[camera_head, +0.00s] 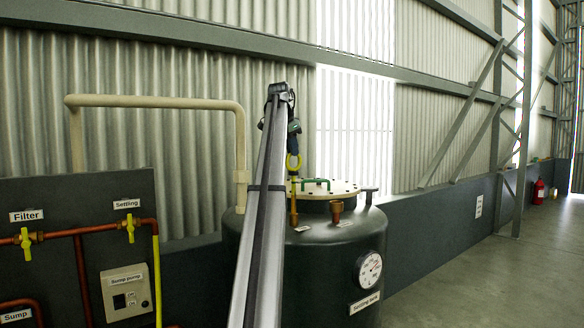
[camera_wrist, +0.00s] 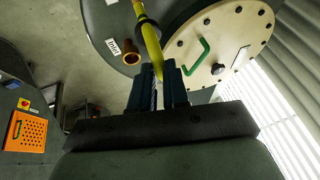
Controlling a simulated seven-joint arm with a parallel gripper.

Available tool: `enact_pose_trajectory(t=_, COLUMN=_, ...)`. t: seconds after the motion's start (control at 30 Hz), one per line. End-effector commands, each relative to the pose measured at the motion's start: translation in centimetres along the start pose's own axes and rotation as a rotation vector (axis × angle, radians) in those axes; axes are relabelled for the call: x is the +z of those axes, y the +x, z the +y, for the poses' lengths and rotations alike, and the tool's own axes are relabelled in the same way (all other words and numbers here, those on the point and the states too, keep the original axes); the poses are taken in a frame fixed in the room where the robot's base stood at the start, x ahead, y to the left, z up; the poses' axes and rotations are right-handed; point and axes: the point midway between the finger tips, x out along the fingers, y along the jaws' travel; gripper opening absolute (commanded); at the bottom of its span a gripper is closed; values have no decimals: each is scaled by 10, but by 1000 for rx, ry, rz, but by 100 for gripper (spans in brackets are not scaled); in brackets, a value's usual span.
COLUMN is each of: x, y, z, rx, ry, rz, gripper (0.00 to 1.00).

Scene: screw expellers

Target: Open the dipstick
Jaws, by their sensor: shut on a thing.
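The dipstick (camera_head: 294,187) is yellow, with a ring-shaped handle at its top. It stands upright over a brass fitting on top of the dark settling tank (camera_head: 318,262). My gripper (camera_head: 292,148) points down at the handle from above. In the wrist view my gripper (camera_wrist: 158,70) is shut on the yellow dipstick (camera_wrist: 152,42), which runs away from the fingertips through a dark round collar. The fingers hide the gripped part. I cannot tell whether the stick is raised inside its fitting.
An open brass stub (camera_head: 336,211) stands right of the dipstick. The bolted lid (camera_head: 340,190) with a green handle (camera_head: 315,183) is behind. A gauge (camera_head: 369,267) is on the tank's front. A pipe panel (camera_head: 60,260) stands left.

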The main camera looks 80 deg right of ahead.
Motion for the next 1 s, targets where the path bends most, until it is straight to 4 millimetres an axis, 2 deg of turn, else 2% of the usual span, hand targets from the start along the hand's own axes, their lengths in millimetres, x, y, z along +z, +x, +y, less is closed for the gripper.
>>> enact_pose_trajectory(t=0.03, x=-6, y=-10, z=-4, rx=-3, ry=1, rz=2, gripper=0)
enact_pose_trajectory(t=0.2, x=-11, y=-25, z=-7, rx=-2, ry=1, rz=1, gripper=0)
enact_pose_trajectory(t=0.63, x=-12, y=-30, z=-7, rx=-2, ry=0, rz=2, gripper=0)
enact_pose_trajectory(t=0.67, x=-12, y=-30, z=-7, rx=-2, ry=0, rz=2, gripper=15)
enact_pose_trajectory(t=0.7, x=-12, y=-30, z=-7, rx=-2, ry=0, rz=2, gripper=19)
enact_pose_trajectory(t=0.9, x=-12, y=-29, z=-7, rx=-1, ry=0, rz=1, gripper=38)
enact_pose_trajectory(t=1.0, x=-12, y=-29, z=-6, rx=-1, ry=0, rz=1, gripper=40)
